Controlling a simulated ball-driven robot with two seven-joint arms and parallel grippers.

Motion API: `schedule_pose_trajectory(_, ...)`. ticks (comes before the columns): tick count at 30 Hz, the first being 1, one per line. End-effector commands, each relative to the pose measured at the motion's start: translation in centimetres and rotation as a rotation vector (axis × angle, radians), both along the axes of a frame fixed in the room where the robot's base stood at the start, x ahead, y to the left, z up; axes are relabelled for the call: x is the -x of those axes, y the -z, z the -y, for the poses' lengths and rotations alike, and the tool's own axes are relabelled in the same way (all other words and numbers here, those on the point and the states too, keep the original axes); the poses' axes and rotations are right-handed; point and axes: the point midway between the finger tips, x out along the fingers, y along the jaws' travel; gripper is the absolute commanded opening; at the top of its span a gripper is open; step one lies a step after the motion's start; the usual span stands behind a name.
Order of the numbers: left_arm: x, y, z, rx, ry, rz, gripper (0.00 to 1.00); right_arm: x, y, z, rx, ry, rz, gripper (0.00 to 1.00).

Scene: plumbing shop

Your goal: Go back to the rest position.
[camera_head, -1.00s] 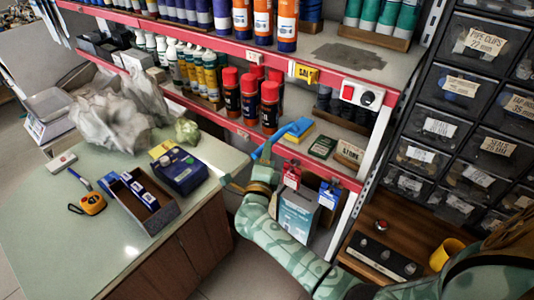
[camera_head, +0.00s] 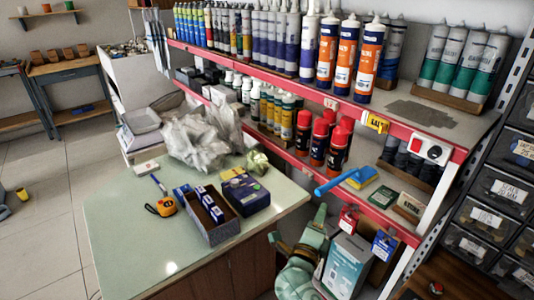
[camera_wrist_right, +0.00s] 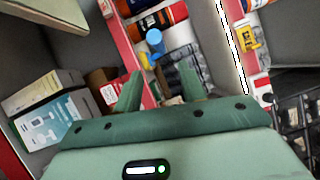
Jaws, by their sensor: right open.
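My right gripper (camera_head: 290,243) shows at the lower middle of the head view, in front of the shelf and beside the right edge of the counter. It is below the blue-handled brush (camera_head: 338,183) on the lower shelf and apart from it. In the right wrist view the two green fingers of my right gripper (camera_wrist_right: 160,90) stand apart with nothing between them. The blue handle (camera_wrist_right: 155,42) shows beyond them. My left gripper is in neither view.
The red-edged shelf (camera_head: 455,152) carries cartridges and spray cans. A light blue box (camera_head: 347,265) stands right of my right arm. The counter (camera_head: 120,215) holds a cardboard box (camera_head: 222,229), a tape measure (camera_head: 163,207) and plastic bags (camera_head: 195,140). Open floor (camera_head: 50,240) lies left.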

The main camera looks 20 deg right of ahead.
Motion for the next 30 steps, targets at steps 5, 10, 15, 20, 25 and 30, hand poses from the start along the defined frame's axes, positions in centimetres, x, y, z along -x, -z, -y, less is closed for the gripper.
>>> schedule_pose_trajectory(5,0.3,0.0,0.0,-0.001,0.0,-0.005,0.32,-1.2,-0.5,-1.7,0.115,-0.099,-0.03,0.41)
schedule_pose_trajectory(10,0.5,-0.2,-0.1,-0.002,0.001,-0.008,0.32,-1.6,7.5,-8.3,0.664,-0.478,-0.351,0.41)
schedule_pose_trajectory(15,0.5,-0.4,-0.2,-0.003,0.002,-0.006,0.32,5.5,21.2,-10.9,1.034,-0.833,-0.733,0.41)
schedule_pose_trajectory(20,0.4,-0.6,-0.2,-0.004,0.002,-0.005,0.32,15.9,31.7,-10.4,1.245,-1.138,-1.044,0.41)
schedule_pose_trajectory(25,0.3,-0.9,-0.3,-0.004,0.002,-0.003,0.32,29.5,39.4,-7.9,1.384,-1.455,-1.33,0.41)
schedule_pose_trajectory(30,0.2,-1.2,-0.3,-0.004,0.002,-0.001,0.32,43.4,42.9,-4.6,1.44,-1.74,-1.549,0.41)
